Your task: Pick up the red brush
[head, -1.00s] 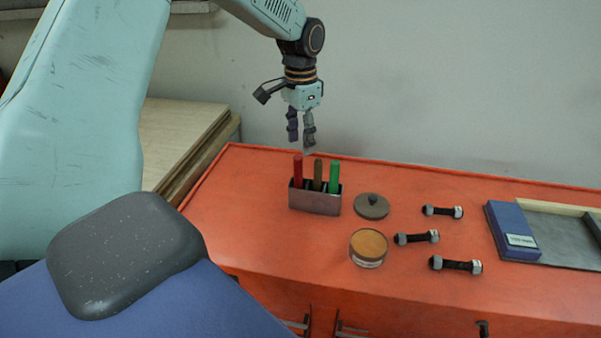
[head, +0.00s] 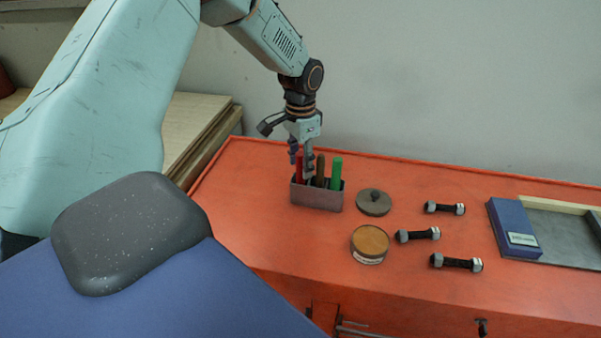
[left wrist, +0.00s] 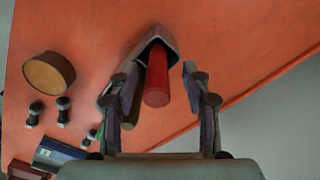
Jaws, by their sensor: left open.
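The red brush (head: 299,170) stands upright in the left slot of a grey metal holder (head: 318,197) on the orange workbench. A brown brush (head: 320,169) and a green brush (head: 336,172) stand to its right in the same holder. My left gripper (head: 301,164) points down at the red brush, and its fingers partly hide it. In the left wrist view the red brush (left wrist: 157,77) lies between the two open fingers (left wrist: 160,105), with gaps on both sides. The brown brush shows beside the left finger there. My right gripper is not in view.
A grey knobbed lid (head: 373,203) and a round tin (head: 369,243) sit right of the holder. Several dark bolts (head: 418,235) lie further right, near a blue box (head: 513,228) and a grey tray. The wall (head: 440,90) stands behind the bench.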

